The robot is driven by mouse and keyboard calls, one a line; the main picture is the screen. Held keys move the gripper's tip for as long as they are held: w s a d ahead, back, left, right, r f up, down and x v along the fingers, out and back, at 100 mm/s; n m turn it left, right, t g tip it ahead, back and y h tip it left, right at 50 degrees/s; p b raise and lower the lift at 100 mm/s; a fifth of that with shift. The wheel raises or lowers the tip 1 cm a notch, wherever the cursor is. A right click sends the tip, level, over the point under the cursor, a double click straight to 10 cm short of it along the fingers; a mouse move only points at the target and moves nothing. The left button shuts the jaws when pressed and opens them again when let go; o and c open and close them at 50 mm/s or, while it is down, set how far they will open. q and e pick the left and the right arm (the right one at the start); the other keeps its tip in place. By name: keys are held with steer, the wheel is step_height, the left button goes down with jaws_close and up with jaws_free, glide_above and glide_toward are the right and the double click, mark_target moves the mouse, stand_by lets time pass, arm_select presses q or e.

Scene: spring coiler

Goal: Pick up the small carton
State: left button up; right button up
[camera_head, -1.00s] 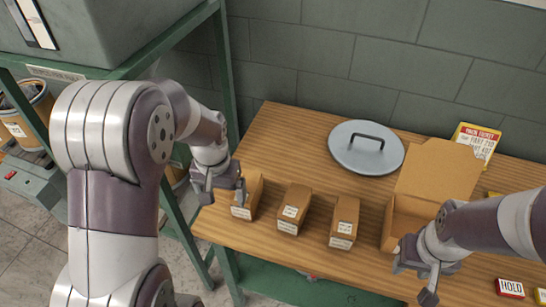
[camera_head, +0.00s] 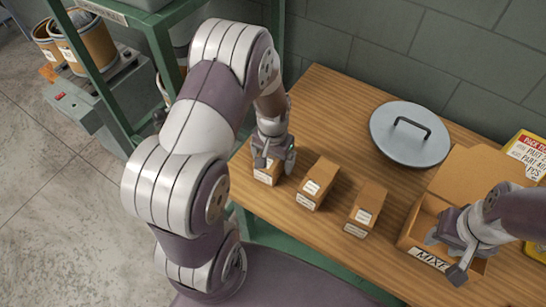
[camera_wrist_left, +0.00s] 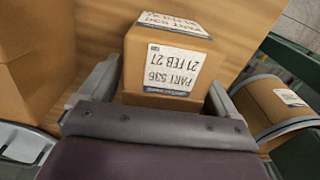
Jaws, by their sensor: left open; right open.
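Three small brown cartons with white labels stand in a row on the wooden table: the left carton (camera_head: 266,176), the middle carton (camera_head: 318,184) and the right carton (camera_head: 367,208). My left gripper (camera_head: 273,158) is open at the left carton and partly covers it in the head view. In the left wrist view this carton (camera_wrist_left: 170,55), labelled "PART 536 21 FEB 27", sits between the two spread fingers (camera_wrist_left: 163,82). Whether the fingers touch it I cannot tell. My right gripper (camera_head: 456,258) is open and empty, over the front of an open cardboard box (camera_head: 415,232).
A round grey lid (camera_head: 410,135) with a dark handle lies behind the cartons. A yellow sign (camera_head: 528,152) stands at the back right. A green shelf frame (camera_head: 160,62) rises left of the table, with label-bearing drums (camera_head: 85,47) beyond it.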

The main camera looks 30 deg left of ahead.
arm_select(q)
steer(key=shift+f, duration=0.45)
steer(key=c, duration=1.4)
steer(key=shift+w+r, duration=0.1)
steer(key=shift+r, duration=0.05)
steer(key=shift+c, duration=0.6)
